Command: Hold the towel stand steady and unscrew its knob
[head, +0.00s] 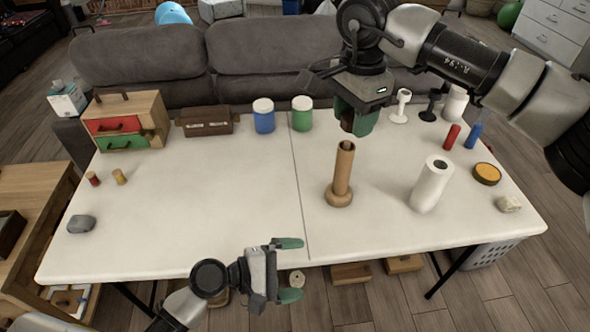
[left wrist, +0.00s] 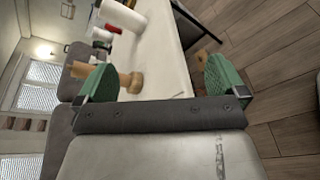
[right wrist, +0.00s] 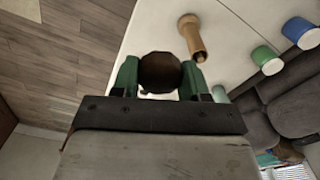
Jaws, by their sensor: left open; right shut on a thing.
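The towel stand (head: 342,177) is a light wooden post with a round base. It stands upright on the white table, right of the table's seam, with its top bare. It also shows in the left wrist view (left wrist: 128,82) and the right wrist view (right wrist: 192,38). My right gripper (head: 355,122) is above and behind the post, shut on the dark brown knob (right wrist: 160,72); the knob is apart from the post. My left gripper (head: 291,268) is open and empty at the table's front edge, clear of the stand.
A white paper roll (head: 431,185) stands right of the stand. Blue (head: 263,116) and green (head: 302,114) jars stand at the back. A drawer box (head: 125,123) is at the back left, a grey stone (head: 81,224) at the front left. The left middle of the white table (head: 215,195) is clear.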

